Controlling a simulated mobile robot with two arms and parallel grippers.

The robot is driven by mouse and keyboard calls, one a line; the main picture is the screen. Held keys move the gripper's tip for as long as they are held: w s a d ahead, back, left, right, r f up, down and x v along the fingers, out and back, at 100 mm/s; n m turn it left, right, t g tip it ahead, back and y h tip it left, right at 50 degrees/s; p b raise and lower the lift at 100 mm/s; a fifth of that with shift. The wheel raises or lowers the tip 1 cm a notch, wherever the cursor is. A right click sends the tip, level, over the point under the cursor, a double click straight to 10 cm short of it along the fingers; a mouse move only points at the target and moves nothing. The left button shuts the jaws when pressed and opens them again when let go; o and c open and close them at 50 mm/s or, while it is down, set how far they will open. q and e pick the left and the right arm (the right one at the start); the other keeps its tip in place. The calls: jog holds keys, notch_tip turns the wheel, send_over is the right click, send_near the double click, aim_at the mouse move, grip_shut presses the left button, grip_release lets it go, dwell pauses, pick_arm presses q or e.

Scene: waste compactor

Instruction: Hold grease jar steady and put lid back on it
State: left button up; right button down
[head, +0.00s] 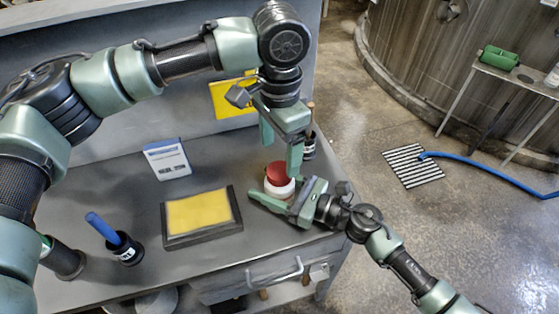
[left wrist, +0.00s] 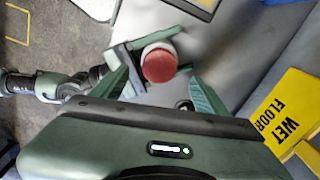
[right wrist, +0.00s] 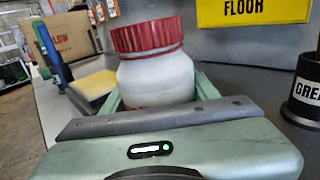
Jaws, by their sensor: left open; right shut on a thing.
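The white grease jar (head: 279,190) stands upright near the desk's right end, with the red lid (head: 280,173) on its top. In the right wrist view the ribbed lid (right wrist: 147,37) sits over the mouth of the jar (right wrist: 157,80), and I see no clear gap. My right gripper (head: 284,200) is shut around the jar's body, low on its sides. My left gripper (head: 281,152) is open above the jar, pointing down. In the left wrist view the lid (left wrist: 160,64) lies between its spread fingers, which do not grip it.
A yellow pad in a black tray (head: 167,232) lies left of the jar. A small sign (head: 167,159) stands behind it. A blue-handled tool in a black holder (head: 124,250) is further left. A dark cup (head: 309,146) stands close behind the jar. A yellow sign (head: 231,99) is on the back panel.

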aim_at(292, 195)
pick_arm(q)
notch_tip(292, 195, up, 7)
jog(key=shift+f, duration=0.15)
pick_arm(e)
jog(key=shift+c, duration=1.6)
grip_release()
jog(key=shift+s+d+f, duration=0.1)
jog(key=shift+s+d, duration=0.05)
jog(key=shift+d, duration=0.2)
jog(key=b+v, duration=0.2)
jog(key=v, duration=0.4)
jog(key=shift+s+d+b, duration=0.1)
jog(key=shift+d+b, duration=0.1)
jog(key=shift+b, duration=0.1)
pick_arm(q)
notch_tip(292, 195, down, 3)
jog(key=shift+r, duration=0.15)
pick_arm(e)
jog(key=shift+s+d, duration=0.2)
jog(key=shift+d, duration=0.1)
